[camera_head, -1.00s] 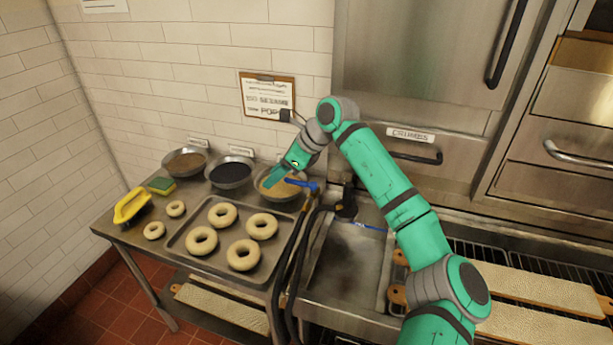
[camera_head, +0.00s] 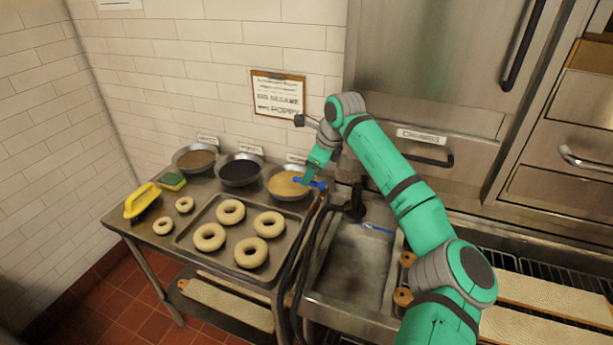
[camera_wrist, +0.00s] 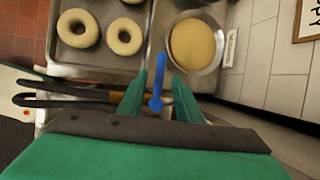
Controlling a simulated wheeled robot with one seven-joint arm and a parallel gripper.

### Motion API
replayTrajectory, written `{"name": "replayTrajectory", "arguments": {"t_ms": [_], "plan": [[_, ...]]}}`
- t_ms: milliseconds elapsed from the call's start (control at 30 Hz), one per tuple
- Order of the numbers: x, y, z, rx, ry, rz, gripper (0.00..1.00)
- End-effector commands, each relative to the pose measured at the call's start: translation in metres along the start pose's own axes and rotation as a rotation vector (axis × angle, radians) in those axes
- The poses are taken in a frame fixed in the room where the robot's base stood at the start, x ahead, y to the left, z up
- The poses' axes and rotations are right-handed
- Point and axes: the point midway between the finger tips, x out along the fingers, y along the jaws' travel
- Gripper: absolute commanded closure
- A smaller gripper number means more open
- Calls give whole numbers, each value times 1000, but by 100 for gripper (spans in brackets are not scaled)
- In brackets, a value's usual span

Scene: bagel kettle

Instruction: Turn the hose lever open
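The blue hose lever (camera_head: 314,185) shows beside the right bowl, above the black hose (camera_head: 303,262). My green gripper (camera_head: 308,178) is at the lever, pointing down. In the wrist view the blue lever (camera_wrist: 156,88) lies between my two green fingers, and my gripper (camera_wrist: 160,85) is open with a gap beside the lever. I cannot tell whether either finger touches the lever. The black hose (camera_wrist: 75,103) runs left from there, with a brass-coloured part near the fingers. The lever's pivot is hidden by my gripper.
A bowl of tan topping (camera_head: 289,184) stands close to my gripper. A metal sink (camera_head: 350,265) is on the right. The wall is close behind.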

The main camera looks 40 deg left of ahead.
Motion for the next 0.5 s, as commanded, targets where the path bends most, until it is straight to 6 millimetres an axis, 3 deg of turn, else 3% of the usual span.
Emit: {"name": "replayTrajectory", "arguments": {"t_ms": [200, 500], "plan": [[19, 0, 0, -1, 0, 1, 68], [22, 0, 0, 0, 0, 0, 68]]}}
